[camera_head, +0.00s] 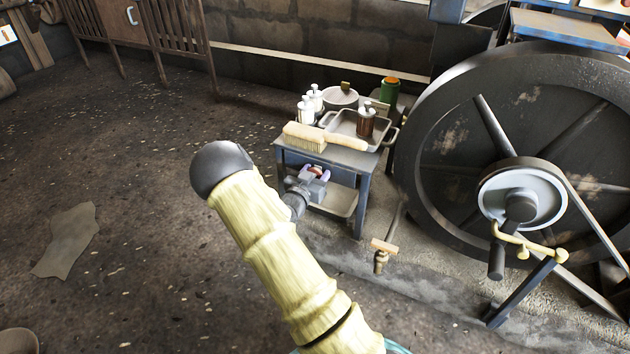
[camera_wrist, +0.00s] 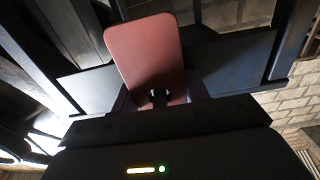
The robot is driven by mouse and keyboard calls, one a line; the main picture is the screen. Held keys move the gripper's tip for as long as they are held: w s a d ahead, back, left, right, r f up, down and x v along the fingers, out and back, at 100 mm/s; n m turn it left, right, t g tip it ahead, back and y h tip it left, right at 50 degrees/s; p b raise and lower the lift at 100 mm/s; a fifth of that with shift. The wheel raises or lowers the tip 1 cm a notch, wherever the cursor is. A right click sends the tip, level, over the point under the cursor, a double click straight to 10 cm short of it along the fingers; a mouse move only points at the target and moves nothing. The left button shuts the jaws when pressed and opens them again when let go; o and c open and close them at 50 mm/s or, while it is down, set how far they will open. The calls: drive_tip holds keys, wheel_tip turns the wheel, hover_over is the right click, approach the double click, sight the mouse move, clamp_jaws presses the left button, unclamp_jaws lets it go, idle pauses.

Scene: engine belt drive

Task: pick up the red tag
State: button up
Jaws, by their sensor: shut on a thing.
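The red tag (camera_wrist: 145,52) is a flat, dull red plate with rounded corners. It stands up in the middle of the wrist view, and its lower edge is hidden by the gripper body. My gripper (camera_wrist: 159,97) is shut on the tag's lower part. In the head view my gripper (camera_head: 317,172) is small, in front of the blue-grey side table just below its top, with a bit of the red tag (camera_head: 315,169) showing between the fingers. I cannot tell whether the tag touches the table.
The small table (camera_head: 364,162) holds a brush (camera_head: 309,137), a metal tray (camera_head: 346,124), a lidded pot (camera_head: 340,97) and several bottles. A big flywheel (camera_head: 440,150) with a belt stands close on the right. Open floor lies to the left, with a flat scrap (camera_head: 68,240).

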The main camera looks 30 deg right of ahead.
drive_tip(key=shift+r, duration=0.15)
drive_tip(key=shift+r+p, duration=0.2)
drive_tip(key=shift+p, duration=0.3)
drive_tip(key=shift+s+a+r+p, duration=0.1)
drive_tip(key=shift+a+p, duration=0.15)
drive_tip(key=shift+p, duration=0.15)
drive_tip(key=p+v, duration=0.5)
drive_tip(key=v, duration=1.2)
drive_tip(key=shift+s+a, duration=0.2)
drive_tip(key=shift+s, duration=0.05)
drive_tip(key=s+a+r+n+t+y+p, duration=0.1)
drive_tip(key=r+n+y+p, duration=0.4)
drive_tip(key=r+p, duration=2)
drive_tip(key=s+a+r+n+t+y+p, duration=0.1)
drive_tip(key=a+r+n+t+y+p, duration=0.2)
drive_tip(key=r+y+p, duration=0.6)
wheel_tip(320, 180, up, 16)
drive_tip(key=n+t+p, duration=0.2)
drive_tip(key=t+p, duration=0.1)
drive_tip(key=p, duration=2.6)
drive_tip(key=shift+a+r, duration=0.15)
drive_tip(key=shift+a, duration=0.1)
